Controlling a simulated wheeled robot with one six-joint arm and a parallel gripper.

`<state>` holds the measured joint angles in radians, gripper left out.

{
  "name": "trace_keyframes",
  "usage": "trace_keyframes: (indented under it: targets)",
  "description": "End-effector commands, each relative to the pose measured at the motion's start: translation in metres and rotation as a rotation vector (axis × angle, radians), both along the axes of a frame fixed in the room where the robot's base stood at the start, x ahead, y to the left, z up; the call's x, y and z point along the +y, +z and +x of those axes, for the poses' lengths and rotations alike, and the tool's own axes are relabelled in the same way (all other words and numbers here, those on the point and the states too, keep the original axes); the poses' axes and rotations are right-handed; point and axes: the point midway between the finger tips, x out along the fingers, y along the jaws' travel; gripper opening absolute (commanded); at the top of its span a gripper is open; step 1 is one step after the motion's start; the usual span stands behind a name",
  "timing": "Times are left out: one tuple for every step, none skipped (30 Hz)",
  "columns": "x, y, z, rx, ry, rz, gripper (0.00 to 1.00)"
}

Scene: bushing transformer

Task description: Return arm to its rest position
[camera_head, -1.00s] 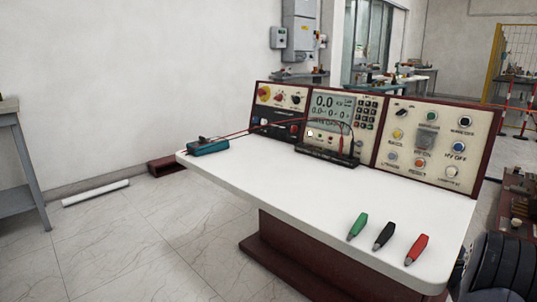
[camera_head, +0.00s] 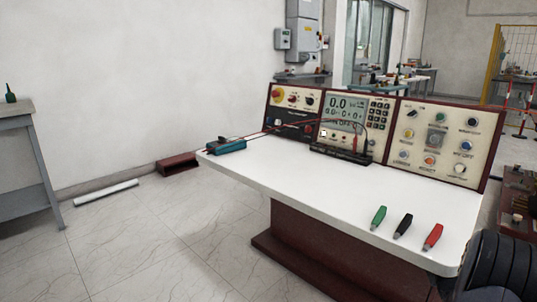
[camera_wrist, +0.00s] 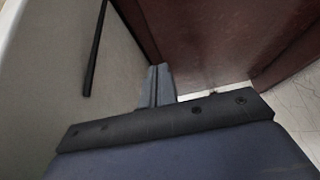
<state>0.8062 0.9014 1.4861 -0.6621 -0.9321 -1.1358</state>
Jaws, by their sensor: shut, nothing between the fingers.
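My gripper (camera_wrist: 157,85) shows in the wrist view with its two grey fingers together and nothing between them. It points toward a dark red-brown surface and a grey panel, apart from both as far as I can tell. In the head view the fingers are not visible; part of my dark arm (camera_head: 492,268) shows at the lower right corner, beside the white bench top (camera_head: 310,190).
The bench carries a control console (camera_head: 435,142), a teal meter (camera_head: 226,146), and green (camera_head: 379,217), black (camera_head: 403,226) and red (camera_head: 432,237) clips. A grey table (camera_head: 25,165) stands at left. Tiled floor (camera_head: 160,240) is open between them.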

Motion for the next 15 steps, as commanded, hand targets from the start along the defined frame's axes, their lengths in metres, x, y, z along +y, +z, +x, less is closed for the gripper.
trace_keyframes:
  targets:
    - [0.006, 0.002, -0.003, 0.001, 0.002, 0.0, 0.0]
    - [0.009, 0.002, -0.004, -0.001, 0.001, 0.001, 0.0]
    - [0.014, 0.002, -0.007, 0.0, 0.001, 0.002, 0.0]
    - [0.017, 0.002, -0.009, 0.001, 0.001, 0.0, 0.0]
    - [0.021, 0.002, -0.011, 0.002, 0.001, 0.002, 0.0]
    - [0.021, 0.002, -0.019, 0.001, -0.001, 0.001, 0.0]
    - [0.023, 0.002, -0.024, 0.002, -0.002, 0.002, 0.0]
    - [0.025, 0.002, -0.028, 0.001, -0.001, 0.0, 0.0]
    - [0.026, 0.002, -0.035, 0.001, -0.002, 0.0, 0.0]
    - [0.027, 0.002, -0.041, 0.002, -0.003, 0.001, 0.0]
    - [0.029, 0.002, -0.046, 0.001, -0.002, 0.001, 0.0]
    - [0.031, 0.002, -0.053, 0.002, -0.003, 0.002, 0.0]
    - [0.033, 0.002, -0.058, 0.0, -0.003, 0.001, 0.0]
    - [0.034, 0.002, -0.063, 0.001, -0.003, 0.0, 0.0]
    - [0.036, 0.002, -0.069, 0.0, -0.003, 0.0, 0.0]
